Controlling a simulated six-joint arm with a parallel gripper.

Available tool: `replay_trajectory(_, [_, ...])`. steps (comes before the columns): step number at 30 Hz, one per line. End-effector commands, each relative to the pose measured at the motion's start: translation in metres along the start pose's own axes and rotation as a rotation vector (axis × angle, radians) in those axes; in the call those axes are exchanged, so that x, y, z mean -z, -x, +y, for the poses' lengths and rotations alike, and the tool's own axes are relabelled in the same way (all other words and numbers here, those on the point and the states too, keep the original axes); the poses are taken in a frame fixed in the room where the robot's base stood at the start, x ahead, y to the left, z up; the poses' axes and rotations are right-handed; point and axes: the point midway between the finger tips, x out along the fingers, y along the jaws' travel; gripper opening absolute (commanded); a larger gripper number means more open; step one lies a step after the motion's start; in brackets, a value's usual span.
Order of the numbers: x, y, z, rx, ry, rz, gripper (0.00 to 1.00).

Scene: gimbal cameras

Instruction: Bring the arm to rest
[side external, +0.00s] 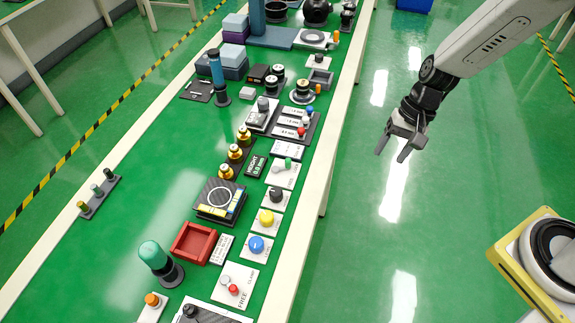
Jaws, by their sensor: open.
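My gripper (394,148) hangs at the right of the side external view, at the end of my white arm. Its two fingers are apart and point down. Nothing is between them. It is out past the long green-topped table (130,235), above the green floor, and touches nothing.
The table holds knobs, buttons and switches along its near edge, among them a blue knob (257,246) and a yellow knob (266,218). A red tray (194,243) and a green-topped lamp (158,258) stand near the front. A yellow-framed unit (538,262) sits at lower right. Floor between is clear.

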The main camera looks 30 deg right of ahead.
Motion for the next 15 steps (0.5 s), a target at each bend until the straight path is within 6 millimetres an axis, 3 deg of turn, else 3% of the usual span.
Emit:
replay_trajectory(9, [-0.013, 0.045, 0.04, -0.151, 0.401, 0.22, 0.61])
replay_trajectory(15, [-0.018, 0.064, 0.055, -0.22, 0.601, 0.321, 0.61])
